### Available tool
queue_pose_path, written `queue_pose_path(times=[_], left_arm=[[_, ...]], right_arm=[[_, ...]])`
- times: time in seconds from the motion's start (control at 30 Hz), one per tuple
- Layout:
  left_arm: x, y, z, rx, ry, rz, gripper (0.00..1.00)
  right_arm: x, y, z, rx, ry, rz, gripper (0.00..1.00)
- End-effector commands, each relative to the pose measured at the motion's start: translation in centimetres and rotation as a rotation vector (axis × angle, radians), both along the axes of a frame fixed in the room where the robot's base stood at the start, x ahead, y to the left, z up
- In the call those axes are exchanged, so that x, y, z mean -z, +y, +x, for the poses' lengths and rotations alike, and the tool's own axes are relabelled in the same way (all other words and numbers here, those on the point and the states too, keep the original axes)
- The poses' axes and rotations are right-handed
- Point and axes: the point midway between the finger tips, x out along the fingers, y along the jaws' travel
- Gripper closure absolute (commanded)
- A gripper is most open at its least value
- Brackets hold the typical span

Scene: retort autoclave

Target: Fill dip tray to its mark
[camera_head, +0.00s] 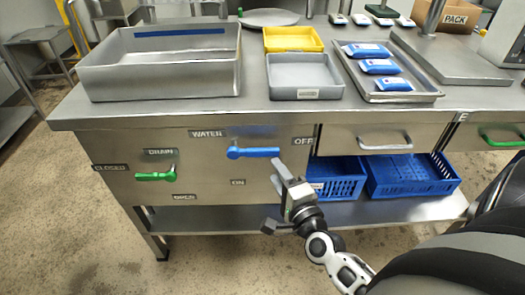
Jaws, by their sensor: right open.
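The steel dip tray (160,82) stands at the left end of the bench, with a blue mark line (180,32) on its inner back wall. I can make out no water in it. The blue water lever (255,152) on the front panel lies level and points right, toward the OFF label (303,141). The ON label (238,182) is below its pivot. The green drain lever (154,176) points left, toward the CLOSED label (110,168). My right gripper (272,196) is open and empty, just below the blue lever's tip and apart from it. My left gripper is out of view.
A grey tray (304,93), a yellow tray (292,47) and a steel tray with blue packs (378,67) stand on the bench. Blue crates (410,189) sit on the lower shelf, right of my gripper. A drawer handle (385,142) juts out at right.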

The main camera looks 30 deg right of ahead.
Motion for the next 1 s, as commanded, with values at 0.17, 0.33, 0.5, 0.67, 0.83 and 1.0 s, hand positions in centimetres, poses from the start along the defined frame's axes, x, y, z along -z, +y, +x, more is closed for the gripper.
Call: queue_pose_path(times=[0.17, 0.33, 0.5, 0.67, 0.83, 1.0], left_arm=[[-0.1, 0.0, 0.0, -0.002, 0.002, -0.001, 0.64], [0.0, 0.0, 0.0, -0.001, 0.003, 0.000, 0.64], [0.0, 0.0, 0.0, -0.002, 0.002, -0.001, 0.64], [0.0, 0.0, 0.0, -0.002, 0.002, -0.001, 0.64], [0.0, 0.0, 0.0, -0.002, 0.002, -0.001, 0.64], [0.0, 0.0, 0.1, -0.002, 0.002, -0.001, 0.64]], right_arm=[[-0.2, -0.6, 4.0, 0.000, -0.003, 0.001, 0.56], [0.0, -1.1, 6.8, 0.000, -0.001, -0.001, 0.56], [0.0, -1.3, 8.4, -0.002, 0.001, -0.001, 0.56], [0.1, -1.3, 8.7, -0.002, 0.002, -0.002, 0.56], [0.0, -1.3, 8.7, -0.002, 0.002, -0.002, 0.56], [0.0, -1.3, 8.7, -0.002, 0.002, -0.002, 0.95]])
